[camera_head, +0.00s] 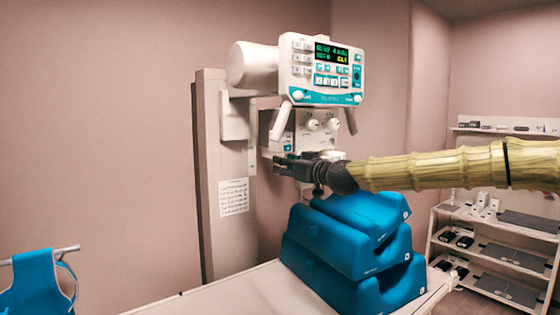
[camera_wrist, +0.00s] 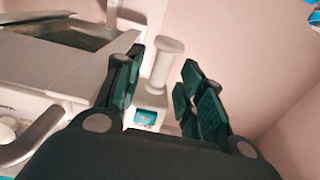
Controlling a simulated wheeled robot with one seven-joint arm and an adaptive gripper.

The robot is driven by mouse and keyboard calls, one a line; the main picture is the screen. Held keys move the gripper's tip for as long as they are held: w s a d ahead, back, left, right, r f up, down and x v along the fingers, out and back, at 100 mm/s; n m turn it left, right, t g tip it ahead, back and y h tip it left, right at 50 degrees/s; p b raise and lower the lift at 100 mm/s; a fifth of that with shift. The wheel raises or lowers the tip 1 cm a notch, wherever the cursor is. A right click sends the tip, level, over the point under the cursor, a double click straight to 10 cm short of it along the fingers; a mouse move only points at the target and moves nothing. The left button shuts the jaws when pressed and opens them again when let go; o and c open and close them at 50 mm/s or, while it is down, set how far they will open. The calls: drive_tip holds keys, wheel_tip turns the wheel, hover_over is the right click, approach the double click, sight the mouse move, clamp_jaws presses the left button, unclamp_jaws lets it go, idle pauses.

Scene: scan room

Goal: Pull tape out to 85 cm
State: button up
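The X-ray tube head with its display panel (camera_head: 320,68) hangs on a grey column, with a white collimator box (camera_head: 314,122) with knobs below it. My gripper (camera_head: 281,163) is at the lower front of this box. In the wrist view, its dark green-padded fingers (camera_wrist: 161,62) are open and apart. Between them is a white spool-shaped knob (camera_wrist: 164,66) on a pale housing with a small blue label (camera_wrist: 146,117). It could be the tape's pull, but I cannot be sure. I see gaps beside the knob. No drawn-out tape or scale is visible.
Blue foam positioning blocks (camera_head: 345,245) are stacked on the white table (camera_head: 225,296) under my arm. The column (camera_head: 215,180) stands behind on the left. A blue apron (camera_head: 38,285) hangs at lower left. Shelves (camera_head: 500,225) stand at right. The table's left part is clear.

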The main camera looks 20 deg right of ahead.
drive_tip(key=shift+p+x, duration=0.55)
drive_tip(key=shift+x, duration=1.05)
drive_tip(key=shift+c, duration=0.5)
clamp_jaws()
